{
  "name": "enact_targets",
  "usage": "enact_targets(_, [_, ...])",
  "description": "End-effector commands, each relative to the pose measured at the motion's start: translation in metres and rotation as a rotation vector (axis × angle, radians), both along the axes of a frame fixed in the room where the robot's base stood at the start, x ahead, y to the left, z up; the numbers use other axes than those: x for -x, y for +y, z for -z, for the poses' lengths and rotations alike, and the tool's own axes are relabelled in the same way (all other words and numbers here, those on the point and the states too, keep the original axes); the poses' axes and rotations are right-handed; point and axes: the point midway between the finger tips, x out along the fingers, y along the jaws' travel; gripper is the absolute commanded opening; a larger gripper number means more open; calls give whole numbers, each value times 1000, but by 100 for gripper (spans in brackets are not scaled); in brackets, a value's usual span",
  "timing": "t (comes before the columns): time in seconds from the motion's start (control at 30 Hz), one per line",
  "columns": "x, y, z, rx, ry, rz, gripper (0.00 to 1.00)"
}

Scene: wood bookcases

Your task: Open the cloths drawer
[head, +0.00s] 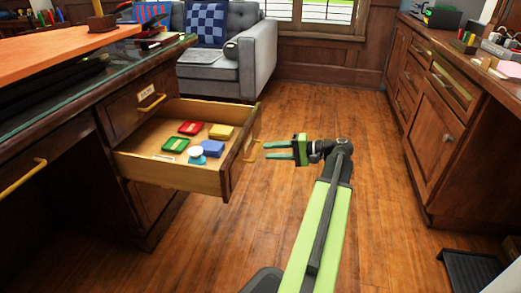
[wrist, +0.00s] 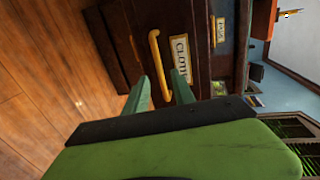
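The cloths drawer (head: 205,180) is pulled out of the wooden desk. Inside it are red-and-green, yellow and blue items, plus a small round white one. Its front shows in the wrist view with a label (wrist: 180,58) whose readable letters begin "CLOTH", beside a yellow bar handle (wrist: 154,55). My gripper (head: 265,151) is just off the drawer front at the handle (head: 251,151). In the wrist view my gripper (wrist: 159,77) has its two green fingers apart, with the handle's lower end between them. I cannot tell whether either finger touches it.
A shut drawer with its own yellow handle (head: 151,103) sits above the open one. Another yellow handle (head: 22,177) is at the left. A grey armchair (head: 222,72) stands behind. Wooden cabinets (head: 440,115) line the right. The floor (head: 370,210) between is clear.

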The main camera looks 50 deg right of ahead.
Motion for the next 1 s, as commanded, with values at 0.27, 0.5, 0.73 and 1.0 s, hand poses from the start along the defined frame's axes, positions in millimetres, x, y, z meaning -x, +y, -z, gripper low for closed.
enact_targets(0.27, [67,-38,-19,0,1,2,31])
enact_targets(0.5, [99,-53,-25,1,1,-1,31])
enact_targets(0.73, [104,-54,-25,0,0,-3,31])
enact_targets(1.0, [103,-54,-25,1,0,-2,31])
